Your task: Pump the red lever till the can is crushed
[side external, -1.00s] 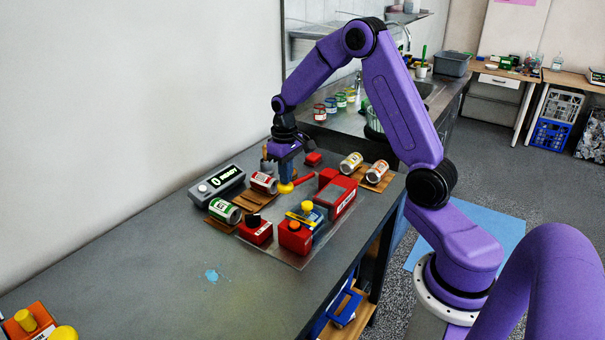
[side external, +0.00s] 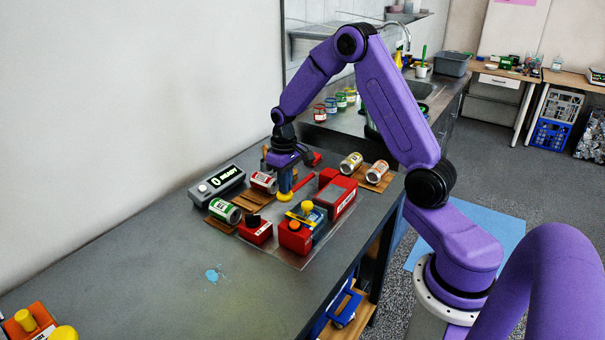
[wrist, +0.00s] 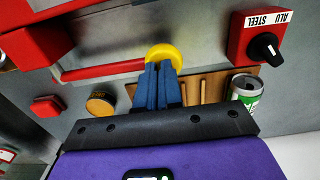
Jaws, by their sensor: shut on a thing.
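The red lever (side external: 303,182) is a thin bar ending in a yellow knob (side external: 285,197). In the wrist view the red bar (wrist: 100,70) runs in from the left to the yellow knob (wrist: 165,54). My gripper (side external: 285,190) points down with its blue fingers together on the knob, low over the plate; its fingertips (wrist: 160,66) show there in the wrist view. The red press (side external: 337,196) stands right of the lever. I cannot make out a can inside the press.
A grey display box (side external: 217,187) reads "0 READY". A red box with a black knob (wrist: 260,38) is marked ALU STEEL. A red box with an orange knob (side external: 295,237) stands in front. Two more cans (side external: 363,167) lie behind right.

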